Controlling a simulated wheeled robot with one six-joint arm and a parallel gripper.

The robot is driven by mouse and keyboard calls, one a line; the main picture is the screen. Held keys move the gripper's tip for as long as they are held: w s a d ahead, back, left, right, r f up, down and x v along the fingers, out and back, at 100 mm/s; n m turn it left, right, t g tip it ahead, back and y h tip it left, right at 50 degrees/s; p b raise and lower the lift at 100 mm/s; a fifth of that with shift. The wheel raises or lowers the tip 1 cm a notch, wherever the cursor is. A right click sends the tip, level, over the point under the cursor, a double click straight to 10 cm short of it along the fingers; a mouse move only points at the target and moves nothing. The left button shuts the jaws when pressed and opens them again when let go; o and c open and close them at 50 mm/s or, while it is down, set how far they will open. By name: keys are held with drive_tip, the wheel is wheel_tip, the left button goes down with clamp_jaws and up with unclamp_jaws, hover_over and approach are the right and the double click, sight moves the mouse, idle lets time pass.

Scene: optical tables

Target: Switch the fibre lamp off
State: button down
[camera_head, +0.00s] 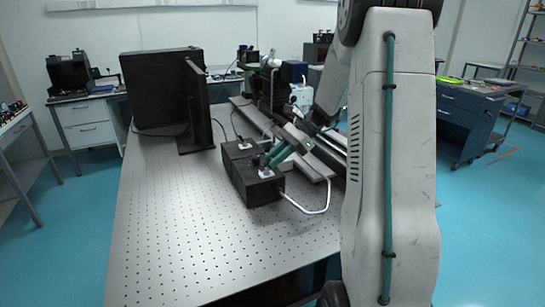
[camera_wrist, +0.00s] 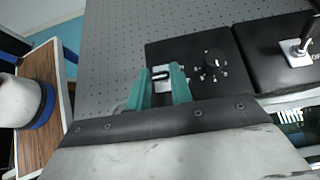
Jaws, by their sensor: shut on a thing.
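Two black boxes stand side by side on the perforated optical table. My gripper (camera_head: 270,163) is at the top of the nearer box (camera_head: 262,192), which has a pale cable at its side. In the wrist view this box (camera_wrist: 195,52) carries a black dial knob (camera_wrist: 215,58) and a pale switch plate (camera_wrist: 168,86). My gripper's teal fingers (camera_wrist: 161,74) are closed about the small dark switch lever (camera_wrist: 160,75) on that plate. The fingers partly hide the plate, and I cannot tell the switch's position. I see no readable lamp label.
The second black box (camera_wrist: 275,45) has its own metal toggle (camera_wrist: 300,47) close to the right. A rail with optical equipment (camera_head: 270,88) runs behind the boxes. The table's front left (camera_head: 190,240) is clear.

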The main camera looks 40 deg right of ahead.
drive_tip(key=shift+d+f+y, duration=0.2)
drive_tip(key=shift+y, duration=0.3)
drive_tip(key=c, duration=1.2)
unclamp_jaws()
drive_tip(key=shift+c, duration=0.2)
drive_tip(key=v, duration=0.7)
drive_tip(key=shift+s+d, duration=0.25)
drive_tip(key=shift+d, duration=0.1)
drive_tip(key=shift+r, duration=0.1)
